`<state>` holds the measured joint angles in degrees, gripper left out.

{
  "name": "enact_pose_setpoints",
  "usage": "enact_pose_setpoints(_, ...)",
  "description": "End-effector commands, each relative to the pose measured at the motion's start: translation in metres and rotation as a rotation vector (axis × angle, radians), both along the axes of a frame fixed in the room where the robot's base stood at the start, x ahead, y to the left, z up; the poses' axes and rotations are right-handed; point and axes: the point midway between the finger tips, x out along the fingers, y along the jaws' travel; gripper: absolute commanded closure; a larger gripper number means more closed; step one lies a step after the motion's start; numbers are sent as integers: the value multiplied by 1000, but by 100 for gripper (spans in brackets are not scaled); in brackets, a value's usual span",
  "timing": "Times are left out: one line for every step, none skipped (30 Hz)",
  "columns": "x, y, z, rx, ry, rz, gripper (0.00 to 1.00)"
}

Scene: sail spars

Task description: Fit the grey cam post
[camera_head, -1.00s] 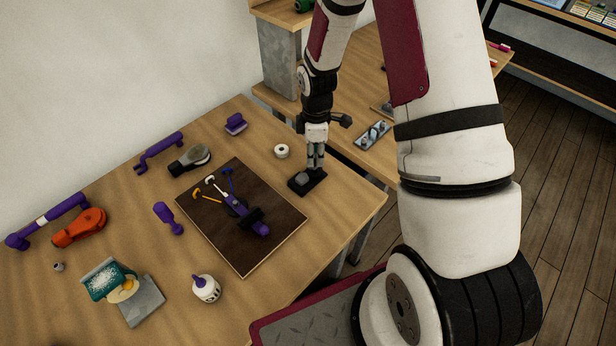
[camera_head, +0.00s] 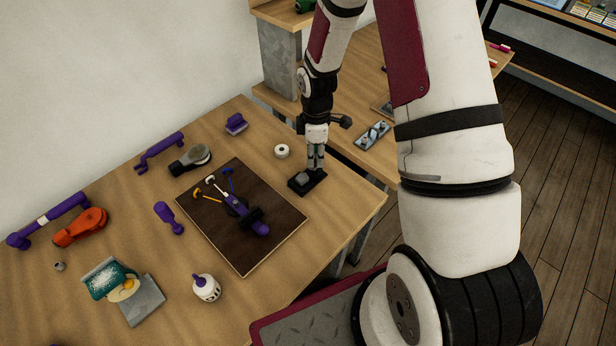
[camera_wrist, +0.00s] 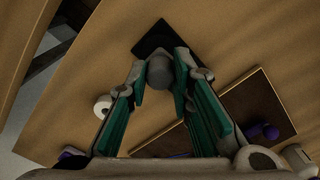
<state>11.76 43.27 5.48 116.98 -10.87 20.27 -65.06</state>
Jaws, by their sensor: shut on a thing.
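The grey cam post (camera_wrist: 159,73) shows its rounded grey end between my fingertips in the wrist view. My gripper (camera_head: 315,166) is shut on it, pointing down over a small black base (camera_head: 317,184) near the right edge of the table. The black base also shows beyond the fingertips in the wrist view (camera_wrist: 152,41). Whether the post touches the base is hidden. A dark brown board (camera_head: 240,262) lies to the left in the head view. It carries a purple fitting (camera_head: 259,228) with black parts and yellow, white and blue pieces.
A white roll (camera_head: 282,151) stands just left of my gripper. A second table with a grey tray (camera_head: 372,135) stands behind.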

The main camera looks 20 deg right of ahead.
Motion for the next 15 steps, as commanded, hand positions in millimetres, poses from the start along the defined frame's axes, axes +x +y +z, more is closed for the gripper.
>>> enact_pose_setpoints(0, 0, -2, 0, 1, 0, 100)
enact_pose_setpoints(0, 0, -3, 0, 0, 0, 100)
enact_pose_setpoints(0, 0, -4, 0, 0, 0, 100)
enact_pose_setpoints(0, 0, -5, 0, 0, 0, 100)
enact_pose_setpoints(0, 0, -5, 0, 0, 0, 100)
enact_pose_setpoints(0, 0, -6, 0, 0, 0, 100)
enact_pose_setpoints(0, 0, -7, 0, 0, 0, 100)
enact_pose_setpoints(0, 0, -8, 0, 0, -1, 100)
enact_pose_setpoints(0, 0, -9, 0, 0, -1, 100)
enact_pose_setpoints(0, 0, -10, 0, 0, -1, 100)
enact_pose_setpoints(0, 0, -11, 0, 0, -1, 100)
enact_pose_setpoints(0, 0, -12, 0, 1, -1, 100)
enact_pose_setpoints(0, 0, -13, 0, 1, -1, 100)
enact_pose_setpoints(0, 0, -14, 0, 1, -1, 100)
enact_pose_setpoints(0, 0, -15, 0, 1, -1, 100)
